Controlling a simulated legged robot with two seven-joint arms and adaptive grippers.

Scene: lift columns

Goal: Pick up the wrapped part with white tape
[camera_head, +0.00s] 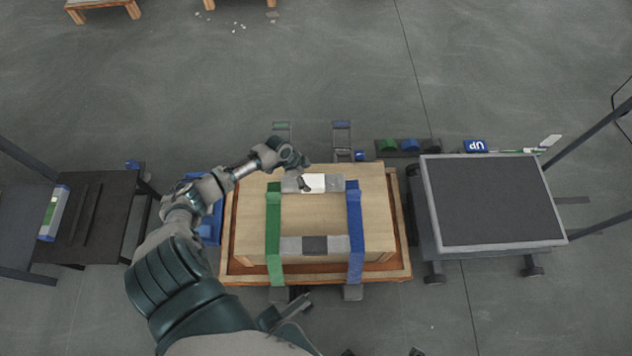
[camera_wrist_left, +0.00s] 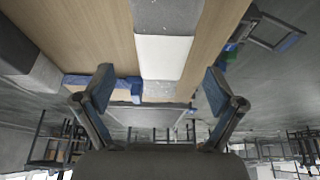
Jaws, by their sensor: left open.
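The wrapped part with white tape (camera_head: 316,183) is a grey bar with a white band around its middle. It lies along the far side of a wooden crate top, between a green strap and a blue strap. In the left wrist view its white band (camera_wrist_left: 163,56) is ahead of the fingers and roughly centred between them. My left gripper (camera_head: 302,178) is open and empty at the part's left-middle, partly covering it in the head view. Both fingers show spread in the left wrist view (camera_wrist_left: 158,92). Whether they touch the part I cannot tell. My right gripper is not seen.
A second grey part with a dark band (camera_head: 315,245) lies along the near side of the crate (camera_head: 330,216). The green strap (camera_head: 273,230) and blue strap (camera_head: 355,225) cross the crate. A dark-topped cart (camera_head: 490,200) stands right, a dark table (camera_head: 95,215) left.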

